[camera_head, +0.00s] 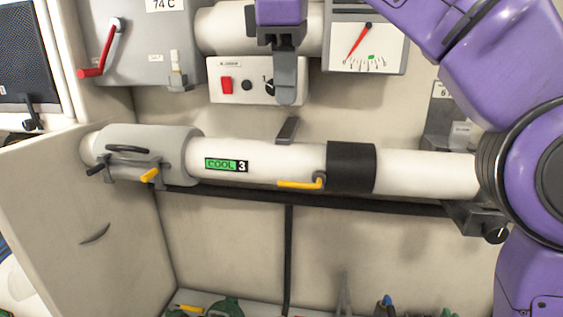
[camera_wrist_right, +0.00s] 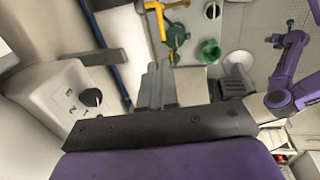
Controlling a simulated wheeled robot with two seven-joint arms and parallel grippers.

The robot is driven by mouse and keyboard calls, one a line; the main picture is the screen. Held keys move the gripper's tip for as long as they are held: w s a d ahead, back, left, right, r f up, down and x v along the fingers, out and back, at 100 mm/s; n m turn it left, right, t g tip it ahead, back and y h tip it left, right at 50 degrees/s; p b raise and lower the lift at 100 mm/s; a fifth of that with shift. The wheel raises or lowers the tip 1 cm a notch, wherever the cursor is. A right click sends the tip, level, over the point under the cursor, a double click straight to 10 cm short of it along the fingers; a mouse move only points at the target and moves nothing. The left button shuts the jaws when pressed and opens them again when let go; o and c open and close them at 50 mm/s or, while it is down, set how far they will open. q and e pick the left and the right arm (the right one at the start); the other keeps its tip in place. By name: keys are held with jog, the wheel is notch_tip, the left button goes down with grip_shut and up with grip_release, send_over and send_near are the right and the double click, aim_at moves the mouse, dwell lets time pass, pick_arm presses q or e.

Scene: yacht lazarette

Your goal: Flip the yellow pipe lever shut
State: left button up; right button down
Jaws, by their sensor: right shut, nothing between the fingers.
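The white pipe (camera_head: 280,160) runs across the head view, with a green "COOL 3" label (camera_head: 226,165). A yellow lever (camera_head: 300,184) sits on the pipe's lower front, left of a black band (camera_head: 351,167). Its handle points left, along the pipe. A smaller yellow handle (camera_head: 150,175) shows on the grey sleeve at the pipe's left end. My right gripper (camera_head: 285,98) is shut and empty, above the pipe and in front of the white switch box. Its shut fingers also show in the right wrist view (camera_wrist_right: 155,85). My left gripper does not show in the head view.
The switch box (camera_head: 225,80) has a red switch and a knob. A red-handled crank (camera_head: 100,60) is upper left, a gauge (camera_head: 366,47) upper right. A bracket (camera_head: 287,130) stands just above the pipe. Tools lie below. A purple arm (camera_wrist_right: 290,80) shows in the wrist view.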

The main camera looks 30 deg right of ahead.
jog(key=s, duration=0.2)
jog(key=b, duration=0.6)
send_over(289, 182)
notch_tip(289, 182, down, 9)
jog(key=f+b, duration=0.1)
jog(key=s+f, duration=0.1)
jog(key=f, duration=0.1)
jog(key=shift+a+f+b, duration=0.1)
jog(key=shift+a+b, duration=0.05)
jog(key=shift+b, duration=0.2)
jog(key=shift+f, duration=0.35)
jog(key=shift+w+f, duration=0.45)
jog(key=shift+w, duration=0.05)
jog(key=shift+s+r, duration=0.1)
jog(key=shift+s, duration=0.1)
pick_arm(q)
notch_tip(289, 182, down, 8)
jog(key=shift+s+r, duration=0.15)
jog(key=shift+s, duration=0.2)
